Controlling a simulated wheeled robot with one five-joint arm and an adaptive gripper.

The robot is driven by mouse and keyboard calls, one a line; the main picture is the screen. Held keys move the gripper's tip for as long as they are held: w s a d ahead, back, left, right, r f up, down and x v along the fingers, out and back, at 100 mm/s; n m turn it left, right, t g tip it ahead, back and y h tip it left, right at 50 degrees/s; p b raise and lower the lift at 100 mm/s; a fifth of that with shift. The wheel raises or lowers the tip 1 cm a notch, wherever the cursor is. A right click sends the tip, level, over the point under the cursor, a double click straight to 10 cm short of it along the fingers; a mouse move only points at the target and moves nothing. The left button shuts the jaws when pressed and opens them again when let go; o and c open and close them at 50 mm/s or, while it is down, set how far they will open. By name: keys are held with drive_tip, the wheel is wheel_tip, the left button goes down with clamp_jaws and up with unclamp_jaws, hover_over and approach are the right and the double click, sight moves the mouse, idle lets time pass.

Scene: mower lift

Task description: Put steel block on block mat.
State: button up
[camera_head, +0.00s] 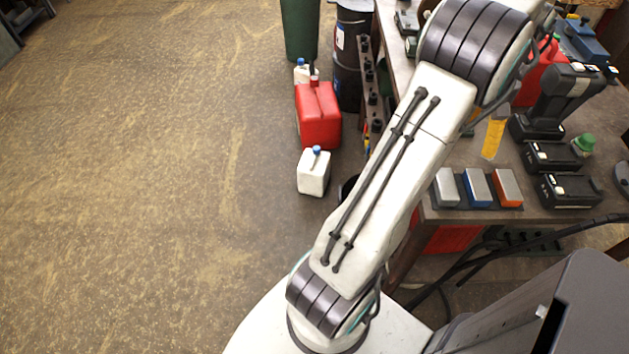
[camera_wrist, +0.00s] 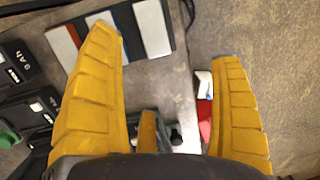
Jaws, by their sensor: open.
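In the head view a plain grey-white block (camera_head: 447,187), apparently the steel block, stands at the left of a row of three on a dark mat (camera_head: 492,208) near the bench's front edge. It also shows in the wrist view (camera_wrist: 153,27), at the right of the row. My gripper (camera_wrist: 166,40) is open and empty, its yellow fingers wide apart. The block lies beyond the fingers, between their tips in that picture, and nothing shows contact. In the head view one yellow finger shows above the row; the arm hides the rest.
Blue-marked (camera_head: 477,187) and orange-marked (camera_head: 508,187) blocks stand close beside the grey one. Black battery packs (camera_head: 569,190) are to the right. A red can (camera_head: 318,115) and white jug (camera_head: 314,173) stand on the floor left of the bench. Open floor lies further left.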

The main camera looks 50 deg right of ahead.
drive_tip(key=w+a+r+n+h, duration=0.1)
drive_tip(key=w+a+r+n, duration=0.15)
drive_tip(key=w+a, duration=0.75)
drive_tip(key=w+a+r+n+h, duration=0.2)
drive_tip(key=w+a+r, duration=0.2)
drive_tip(key=w+a, duration=0.55)
drive_tip(key=a+f+n+t, duration=0.1)
drive_tip(key=a+n+t, duration=0.1)
drive_tip(key=a, duration=0.9)
drive_tip(key=a+f+n+t+y, duration=0.1)
drive_tip(key=a+f+n+t, duration=0.1)
drive_tip(key=a, duration=0.9)
drive_tip(key=shift+s+n, duration=0.35)
drive_tip(key=shift+n, duration=0.2)
drive_tip(key=shift+d, duration=0.1)
